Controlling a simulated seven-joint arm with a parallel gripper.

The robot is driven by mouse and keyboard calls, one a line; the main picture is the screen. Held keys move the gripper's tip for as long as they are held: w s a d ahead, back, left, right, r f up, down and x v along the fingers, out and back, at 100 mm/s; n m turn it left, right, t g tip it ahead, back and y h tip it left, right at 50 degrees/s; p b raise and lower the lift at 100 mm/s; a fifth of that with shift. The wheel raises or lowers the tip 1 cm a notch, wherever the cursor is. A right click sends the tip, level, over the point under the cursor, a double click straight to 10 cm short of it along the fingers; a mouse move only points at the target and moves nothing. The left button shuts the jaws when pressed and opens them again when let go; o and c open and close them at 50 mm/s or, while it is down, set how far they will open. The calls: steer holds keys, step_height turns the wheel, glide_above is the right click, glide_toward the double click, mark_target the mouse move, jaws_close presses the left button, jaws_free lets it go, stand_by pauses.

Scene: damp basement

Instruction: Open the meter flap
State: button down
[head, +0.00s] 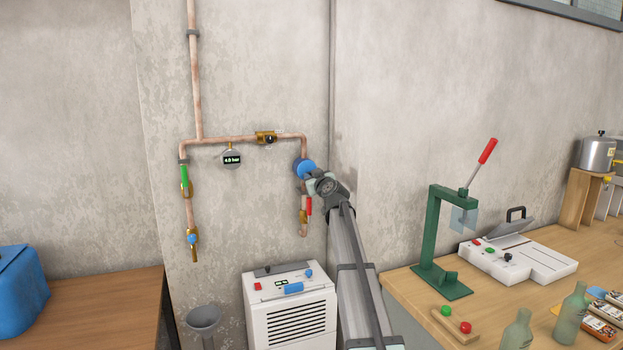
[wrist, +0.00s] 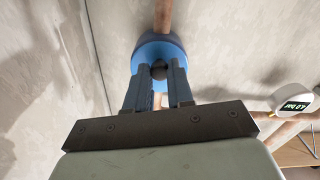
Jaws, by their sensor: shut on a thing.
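The water meter (head: 305,166) is a round blue body on the copper pipe at the right of the pipework in the head view. In the wrist view its blue face or flap (wrist: 160,46) lies straight ahead of my gripper. I cannot tell whether the flap is shut or ajar.
A red-handled valve (head: 309,206) hangs on the pipe just below the meter. A gauge (head: 232,159) reading 4.0 bar is to the left. A white dehumidifier (head: 292,308) stands below. A workbench with a green press (head: 436,240) is at the right.

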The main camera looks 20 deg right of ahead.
steer(key=shift+s+r+g, duration=0.15)
steer(key=shift+r+g, duration=0.05)
steer(key=shift+g, duration=0.1)
step_height(320, 180, up, 9)
steer(key=s+g, duration=0.1)
steer(key=g, duration=1.4)
steer(key=shift+f, duration=0.2)
steer(key=shift+s+g, duration=0.15)
steer(key=shift+g, duration=0.15)
steer(key=c, duration=1)
jaws_free()
